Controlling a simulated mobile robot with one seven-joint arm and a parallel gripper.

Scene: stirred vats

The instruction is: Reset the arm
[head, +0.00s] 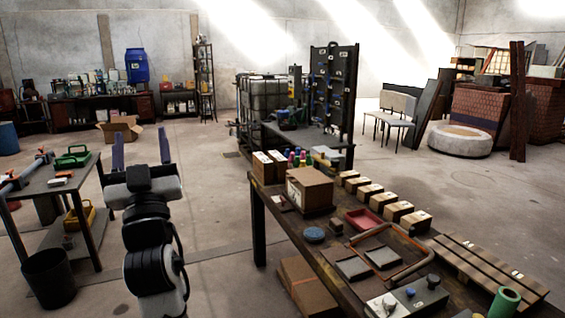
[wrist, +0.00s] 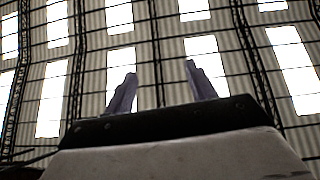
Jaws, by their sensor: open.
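My gripper (head: 141,152) points upward at the left of the head view. Its two purple-grey fingers stand apart with nothing between them. The wrist view shows the same open fingers (wrist: 161,92) against the ceiling, with its bright skylights (wrist: 122,55). My arm is raised between the left table and the right workbench, and touches neither in view.
A workbench (head: 283,222) at the right carries a cardboard box (head: 309,190), several small boxes, a red tray (head: 363,219) and a green roll (head: 504,302). At the left stand a table (head: 40,182) and a black bin (head: 48,278).

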